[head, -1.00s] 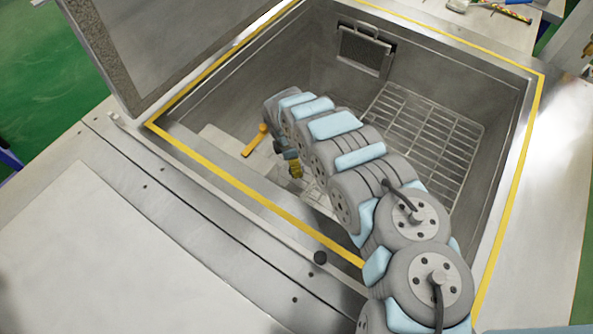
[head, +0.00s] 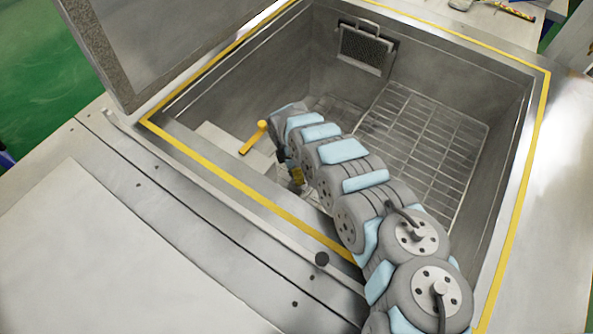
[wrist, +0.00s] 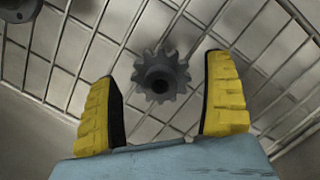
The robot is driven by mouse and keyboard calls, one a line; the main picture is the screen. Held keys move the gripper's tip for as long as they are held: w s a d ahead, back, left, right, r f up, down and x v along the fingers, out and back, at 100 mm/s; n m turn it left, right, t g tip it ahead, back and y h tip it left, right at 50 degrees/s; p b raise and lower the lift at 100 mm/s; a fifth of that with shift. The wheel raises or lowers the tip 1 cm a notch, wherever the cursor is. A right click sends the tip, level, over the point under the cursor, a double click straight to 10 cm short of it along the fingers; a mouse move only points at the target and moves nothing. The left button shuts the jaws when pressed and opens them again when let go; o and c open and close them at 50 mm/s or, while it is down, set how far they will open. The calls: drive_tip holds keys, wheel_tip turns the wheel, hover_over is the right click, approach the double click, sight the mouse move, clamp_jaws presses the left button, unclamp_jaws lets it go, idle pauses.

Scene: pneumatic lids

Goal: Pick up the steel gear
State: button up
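The steel gear (wrist: 160,76) shows in the wrist view, a dark grey toothed wheel with a hub and a central hole. It lies on the wire grid, ahead of my gripper (wrist: 165,90) and roughly centred between the fingertips. My gripper has two yellow ribbed fingers spread wide apart, with nothing between them that I can see held. In the head view my gripper (head: 296,176) is down inside the sunken tank, partly hidden by my arm. The gear cannot be made out in the head view.
The wire rack (head: 425,145) covers the floor of the tank (head: 470,70), whose walls enclose my arm. A yellow-handled item (head: 254,138) is left of my gripper. A mesh basket (head: 366,48) hangs on the back wall. Another grey part (wrist: 18,8) sits at the wrist view's top left.

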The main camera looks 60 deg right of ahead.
drive_tip(key=c, duration=1.1)
